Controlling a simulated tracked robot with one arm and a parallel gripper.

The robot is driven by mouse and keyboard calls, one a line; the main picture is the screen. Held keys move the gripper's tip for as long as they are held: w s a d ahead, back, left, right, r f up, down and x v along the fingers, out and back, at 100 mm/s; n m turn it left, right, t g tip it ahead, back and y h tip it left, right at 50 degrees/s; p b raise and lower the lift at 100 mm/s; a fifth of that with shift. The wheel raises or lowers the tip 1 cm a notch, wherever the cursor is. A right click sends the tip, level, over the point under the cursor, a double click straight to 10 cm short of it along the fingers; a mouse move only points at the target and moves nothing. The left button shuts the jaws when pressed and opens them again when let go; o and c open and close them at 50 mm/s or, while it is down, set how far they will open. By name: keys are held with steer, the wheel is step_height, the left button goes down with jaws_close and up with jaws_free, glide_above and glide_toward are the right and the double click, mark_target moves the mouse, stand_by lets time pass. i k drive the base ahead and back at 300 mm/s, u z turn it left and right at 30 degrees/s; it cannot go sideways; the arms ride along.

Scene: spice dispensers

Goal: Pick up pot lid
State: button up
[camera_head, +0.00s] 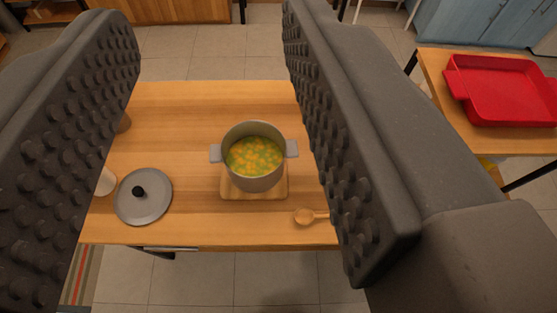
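The pot lid (144,196) is a round grey disc with a black knob (138,191), lying flat on the wooden table at the left, near the front edge. A grey pot (254,180) with two side handles stands uncovered on a wooden board to the right of the lid, with yellow and green food inside. My gripper (225,210) is open and empty, its two dark studded fingers wide apart. The lid and pot show in the gap between the fingers, seemingly well beyond and below them. The left finger hides part of the table's left side.
A wooden spoon (310,216) lies right of the pot, partly behind the right finger. The wooden table (190,115) is clear at the back. A red tray (505,90) sits on another table.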

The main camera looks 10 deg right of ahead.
mark_target(144, 196)
steer(key=u, duration=0.95)
steer(key=k, duration=0.45)
steer(key=z, duration=0.45)
steer(key=i, duration=1.1)
steer(key=u, duration=0.5)
